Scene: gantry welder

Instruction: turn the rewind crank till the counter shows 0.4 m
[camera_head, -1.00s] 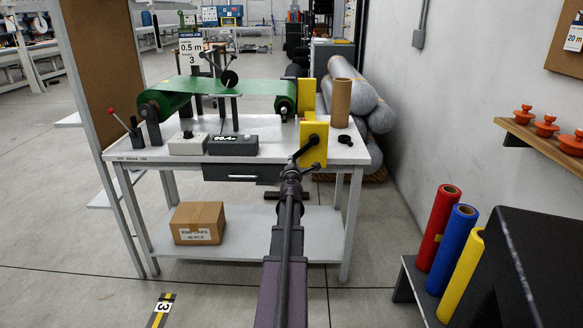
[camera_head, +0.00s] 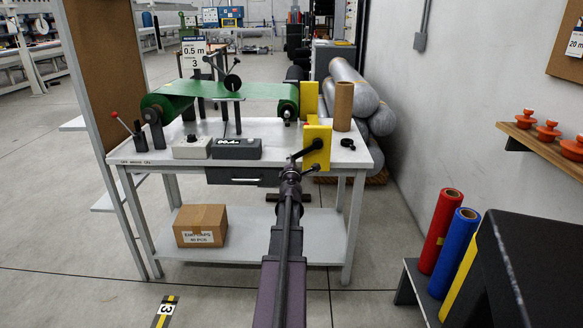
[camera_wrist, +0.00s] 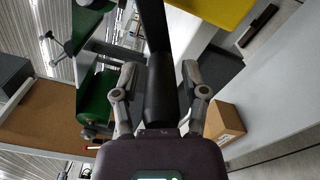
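The crank (camera_head: 306,150) is a black arm on the yellow plate (camera_head: 317,160) at the right end of the green-belted winder (camera_head: 225,90). The counter (camera_head: 236,149) is a dark box with white digits at the front of the bench; its digits are too blurred to read surely. My gripper (camera_head: 291,170) is at the crank's near end. In the wrist view, the two fingers of my gripper (camera_wrist: 160,72) lie along both sides of the black crank handle (camera_wrist: 162,100) and appear closed on it. The far part of the handle runs up beyond the fingertips.
The white bench (camera_head: 165,157) also holds a grey knob box (camera_head: 191,149), a red-tipped lever (camera_head: 124,123) and a brown tube (camera_head: 343,106). A carton (camera_head: 200,226) sits on the lower shelf. Coloured rolls (camera_head: 440,230) stand at right.

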